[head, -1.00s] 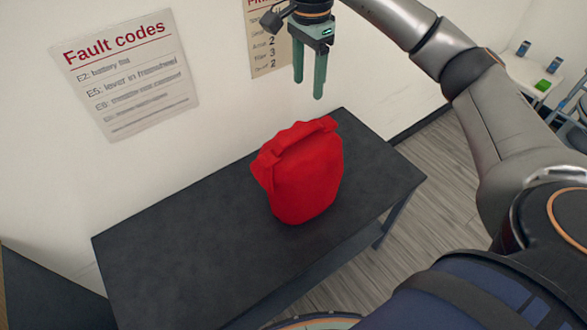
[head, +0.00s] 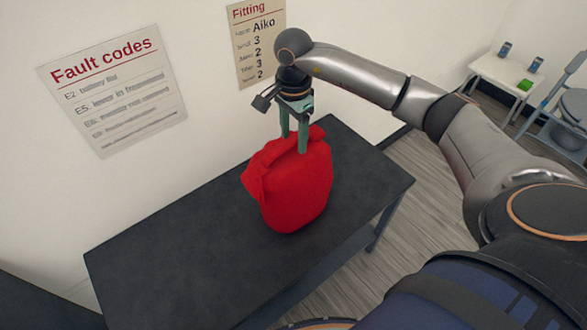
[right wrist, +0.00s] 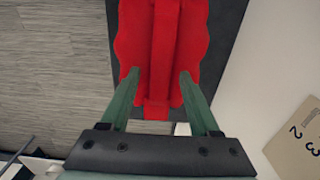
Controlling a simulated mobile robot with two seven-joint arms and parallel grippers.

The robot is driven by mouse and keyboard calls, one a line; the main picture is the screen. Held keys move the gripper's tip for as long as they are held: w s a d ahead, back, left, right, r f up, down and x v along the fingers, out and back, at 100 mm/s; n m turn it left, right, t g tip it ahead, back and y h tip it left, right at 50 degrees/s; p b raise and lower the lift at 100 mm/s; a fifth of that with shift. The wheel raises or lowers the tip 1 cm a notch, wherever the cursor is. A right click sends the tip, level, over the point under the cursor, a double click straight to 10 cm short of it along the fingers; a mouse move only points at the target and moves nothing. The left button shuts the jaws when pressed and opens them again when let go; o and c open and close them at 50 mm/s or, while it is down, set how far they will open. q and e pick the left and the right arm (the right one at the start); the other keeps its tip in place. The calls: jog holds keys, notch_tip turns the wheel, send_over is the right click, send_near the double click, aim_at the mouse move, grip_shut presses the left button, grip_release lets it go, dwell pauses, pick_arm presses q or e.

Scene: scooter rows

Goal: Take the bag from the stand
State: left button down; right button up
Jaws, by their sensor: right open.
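A red bag (head: 290,190) stands upright on the dark stand (head: 160,245), which is against the wall. Its top has a handle strap, seen from above in the right wrist view (right wrist: 158,75). My right gripper (head: 294,142) points down at the top of the bag. In the right wrist view its two green fingers (right wrist: 162,80) are open, one on each side of the strap. I cannot tell whether they touch the bag. The lower part of the bag's far side is hidden. My left gripper is not in view.
Two posters, "Fault codes" (head: 115,90) and "Fitting" (head: 256,45), hang on the wall behind. The left part of the stand's top is bare. A small white table (head: 507,78) with small items stands at the far right.

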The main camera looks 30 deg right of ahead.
grip_shut()
dwell(0.5)
dwell(0.9)
